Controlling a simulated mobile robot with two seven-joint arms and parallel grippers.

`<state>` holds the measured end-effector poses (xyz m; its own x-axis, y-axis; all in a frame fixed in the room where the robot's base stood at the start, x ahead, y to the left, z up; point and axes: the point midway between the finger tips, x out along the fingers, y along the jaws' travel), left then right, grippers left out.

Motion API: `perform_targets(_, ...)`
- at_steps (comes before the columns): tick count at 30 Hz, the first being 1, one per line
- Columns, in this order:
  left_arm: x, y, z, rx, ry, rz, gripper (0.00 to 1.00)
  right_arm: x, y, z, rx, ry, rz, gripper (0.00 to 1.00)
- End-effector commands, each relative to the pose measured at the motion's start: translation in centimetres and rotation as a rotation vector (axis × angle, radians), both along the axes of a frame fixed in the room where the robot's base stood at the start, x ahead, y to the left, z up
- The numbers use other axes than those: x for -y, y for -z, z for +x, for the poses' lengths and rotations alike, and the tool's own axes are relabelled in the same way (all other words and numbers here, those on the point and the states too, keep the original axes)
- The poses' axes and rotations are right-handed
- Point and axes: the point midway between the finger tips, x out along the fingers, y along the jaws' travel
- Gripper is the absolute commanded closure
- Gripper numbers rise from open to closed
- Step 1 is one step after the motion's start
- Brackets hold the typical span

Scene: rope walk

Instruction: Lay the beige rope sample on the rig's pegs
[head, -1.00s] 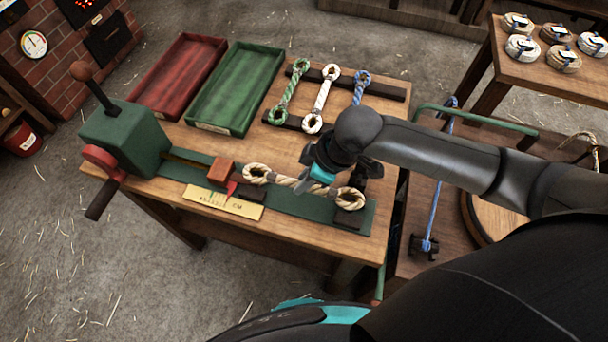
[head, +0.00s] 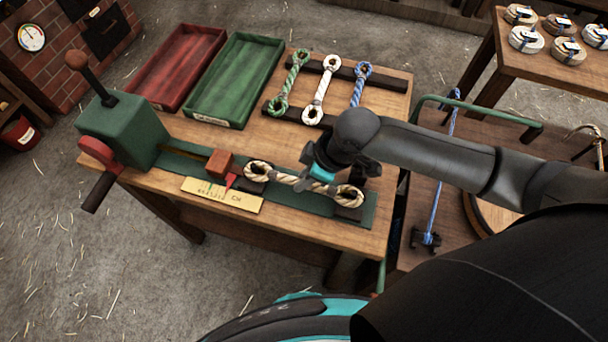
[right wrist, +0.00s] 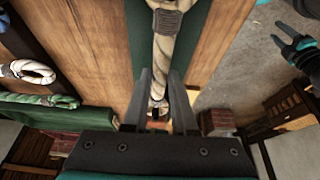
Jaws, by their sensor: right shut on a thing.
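The beige rope sample (head: 290,179) has an eye at each end and lies lengthwise above the rig's green bed (head: 313,204). My right gripper (head: 318,184) is shut on its middle, nearer the right eye. The left eye is over the dark block beside the red slider (head: 219,166); the right eye is over the dark block (head: 350,213) at the bed's right end. I cannot tell whether the pegs are inside the eyes. The right wrist view shows the rope (right wrist: 163,50) between the fingers. My left gripper (right wrist: 292,42) is empty and open at that view's upper right.
Green, white and blue rope samples (head: 321,92) lie on dark rails behind. A red tray (head: 180,65) and a green tray (head: 237,80) stand at the back left. The green crank box (head: 120,128) is at the rig's left end; a brass scale (head: 222,195) lies in front.

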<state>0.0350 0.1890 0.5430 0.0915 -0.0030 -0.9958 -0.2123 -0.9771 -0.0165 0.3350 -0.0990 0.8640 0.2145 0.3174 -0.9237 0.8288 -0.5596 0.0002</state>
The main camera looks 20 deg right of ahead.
Motion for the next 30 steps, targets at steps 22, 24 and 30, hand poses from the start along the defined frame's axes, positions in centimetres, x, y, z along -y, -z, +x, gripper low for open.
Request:
perform_targets(22,0.02,0.03,-0.01,0.000,0.001,0.000,0.50,-0.02,0.70,0.00,0.000,0.000,0.000,0.44)
perform_targets(24,0.02,0.03,-0.01,0.000,0.001,0.000,0.50,-0.01,0.69,-0.01,0.000,0.000,0.000,0.40)
perform_targets(30,0.03,0.02,-0.01,0.000,0.001,0.000,0.50,0.01,0.70,-0.03,-0.001,0.000,-0.001,0.40)
